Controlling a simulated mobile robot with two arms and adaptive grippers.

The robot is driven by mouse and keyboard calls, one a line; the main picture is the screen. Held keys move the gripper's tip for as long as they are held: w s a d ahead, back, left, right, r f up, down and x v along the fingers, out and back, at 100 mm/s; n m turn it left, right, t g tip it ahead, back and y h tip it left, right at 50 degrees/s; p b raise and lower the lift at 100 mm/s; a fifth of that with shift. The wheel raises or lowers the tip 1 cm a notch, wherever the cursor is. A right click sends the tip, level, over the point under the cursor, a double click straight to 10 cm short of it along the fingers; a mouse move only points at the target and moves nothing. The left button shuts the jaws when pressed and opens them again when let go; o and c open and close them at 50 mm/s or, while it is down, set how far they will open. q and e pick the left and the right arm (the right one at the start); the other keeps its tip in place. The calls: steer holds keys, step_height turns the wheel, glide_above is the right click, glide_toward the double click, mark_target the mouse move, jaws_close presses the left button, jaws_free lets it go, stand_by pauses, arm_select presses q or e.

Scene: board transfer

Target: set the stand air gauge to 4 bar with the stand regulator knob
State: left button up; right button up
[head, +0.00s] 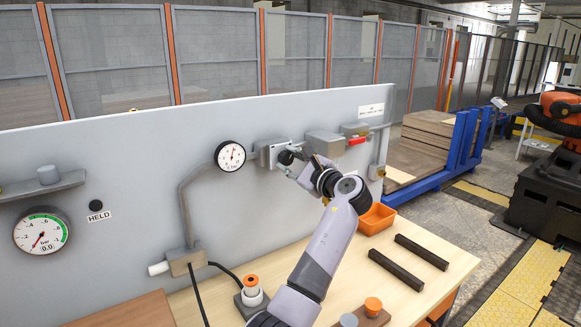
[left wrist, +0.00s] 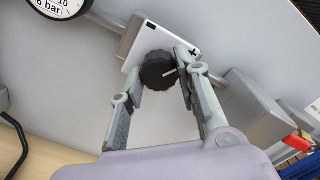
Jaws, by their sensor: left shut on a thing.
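The stand air gauge (head: 230,156) is a round white dial with a black rim on the grey panel. Its needle looks roughly upright, but its scale is too small to read in the head view. My left gripper (left wrist: 160,76) is shut on the knob, a finger on each side. My right gripper is not in view.
Another gauge (head: 42,232), marked in negative bar, sits at the left beside a "HELD" label. A red-handled valve (head: 356,141) is on the pipe right of the knob. Dark bars (head: 408,262), an orange bin (head: 376,219) and an orange-topped button (head: 251,284) are on the bench.

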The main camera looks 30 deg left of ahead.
arm_select(q)
steer(key=n+b, duration=0.2)
steer(key=n, duration=0.2)
steer(key=shift+f, duration=0.15)
steer(key=shift+n+b, duration=0.65)
steer(key=shift+n, duration=0.65)
steer(key=o, duration=1.1)
steer(key=shift+r, duration=0.2)
steer(key=shift+o, duration=0.2)
steer(key=shift+d, duration=0.15)
steer(key=v, duration=1.2)
steer(key=shift+w+r, duration=0.1)
